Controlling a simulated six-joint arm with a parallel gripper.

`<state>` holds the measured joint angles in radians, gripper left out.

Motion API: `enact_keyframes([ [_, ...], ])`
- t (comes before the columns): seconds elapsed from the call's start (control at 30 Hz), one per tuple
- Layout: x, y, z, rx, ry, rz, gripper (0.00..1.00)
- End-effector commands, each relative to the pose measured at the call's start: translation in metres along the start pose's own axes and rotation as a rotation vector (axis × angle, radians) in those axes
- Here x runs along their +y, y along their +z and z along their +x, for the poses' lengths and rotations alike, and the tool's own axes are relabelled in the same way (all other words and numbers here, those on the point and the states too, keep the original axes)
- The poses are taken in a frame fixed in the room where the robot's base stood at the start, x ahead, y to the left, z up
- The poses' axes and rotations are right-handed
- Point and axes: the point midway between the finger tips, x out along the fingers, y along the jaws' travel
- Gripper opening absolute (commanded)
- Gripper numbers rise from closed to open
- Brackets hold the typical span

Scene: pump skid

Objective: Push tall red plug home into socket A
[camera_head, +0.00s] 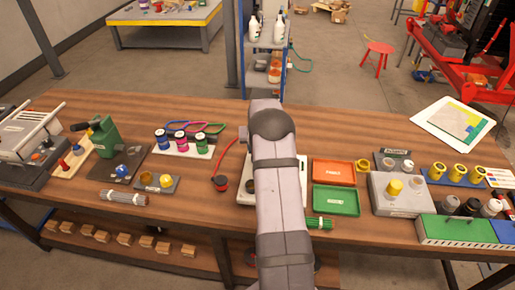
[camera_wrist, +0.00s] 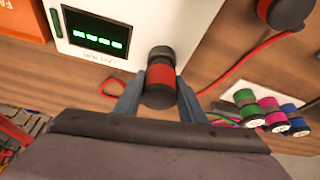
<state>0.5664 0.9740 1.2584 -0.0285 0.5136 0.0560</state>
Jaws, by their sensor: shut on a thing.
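My gripper (camera_wrist: 160,88) is shut on a cylinder with a red band and dark ends, which looks like the tall red plug (camera_wrist: 160,78). In the wrist view the jaws stand on either side of it. In the head view my arm hides the gripper and the held plug. A red cable runs behind the plug. I cannot make out a socket marked A, nor whether the plug's far end is in a socket.
A white box with a green-lit display (camera_wrist: 98,35) is close by the plug. Another red and black piece (camera_head: 221,184) with a red cable lies left of my arm. Orange (camera_head: 334,172) and green (camera_head: 336,199) trays and a grey block (camera_head: 402,203) are to the right. Coloured spools (camera_head: 181,142) stand left.

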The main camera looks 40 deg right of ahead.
Motion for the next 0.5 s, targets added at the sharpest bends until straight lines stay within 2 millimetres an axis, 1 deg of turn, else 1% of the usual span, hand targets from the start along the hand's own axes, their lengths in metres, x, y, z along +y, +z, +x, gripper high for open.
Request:
enact_keyframes([
  [0.5,0.0000,0.0033,0.0091,0.001,0.000,0.000,0.10],
])
